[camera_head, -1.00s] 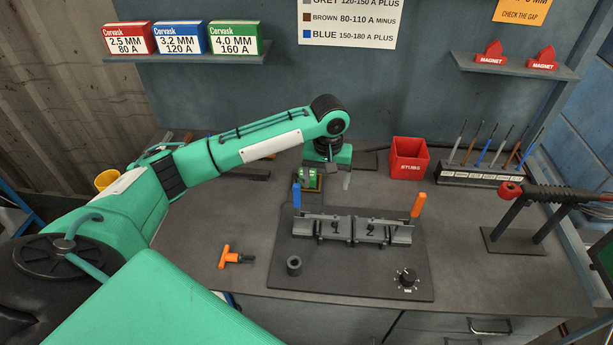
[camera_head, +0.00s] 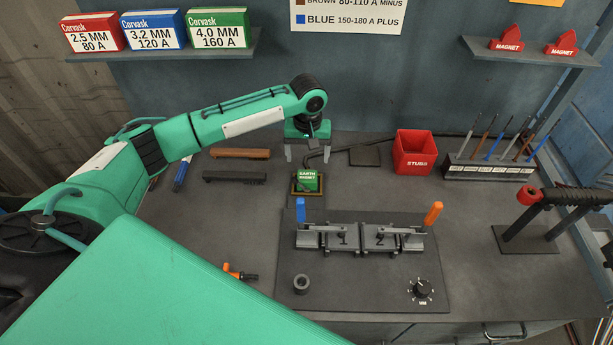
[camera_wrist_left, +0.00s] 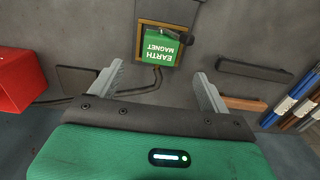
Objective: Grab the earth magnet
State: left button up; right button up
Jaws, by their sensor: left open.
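The earth magnet (camera_head: 308,181) is a green block labelled "EARTH MAGNET", sitting in a brown-edged holder (camera_head: 306,193) on the bench. In the left wrist view the earth magnet (camera_wrist_left: 161,46) lies beyond my fingers, roughly between them, with a dark handle-like part on it. My left gripper (camera_head: 307,156) is open and empty, behind and above the magnet in the head view. Its two grey fingers (camera_wrist_left: 158,85) are spread wide and apart from the magnet. My right gripper is not in view.
A fixture plate (camera_head: 365,285) with clamps and blue and orange handles stands in front of the magnet. A red STUBS bin (camera_head: 415,152) is to the right. Dark (camera_head: 235,177) and brown (camera_head: 240,153) bars lie left. A cable runs behind the magnet.

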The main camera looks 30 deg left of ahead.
aim_at(307, 175)
pick_arm(q)
jog(key=f, duration=0.4)
jog(key=shift+w+a+p, duration=0.2)
jog(key=shift+p, duration=0.1)
jog(key=shift+f, duration=0.2)
notch_tip(307, 175, down, 5)
jog(key=shift+r+p, duration=0.15)
jog(key=shift+p, duration=1.1)
jog(key=shift+d, duration=0.1)
jog(key=c, duration=1.4)
jog(key=shift+c, duration=1)
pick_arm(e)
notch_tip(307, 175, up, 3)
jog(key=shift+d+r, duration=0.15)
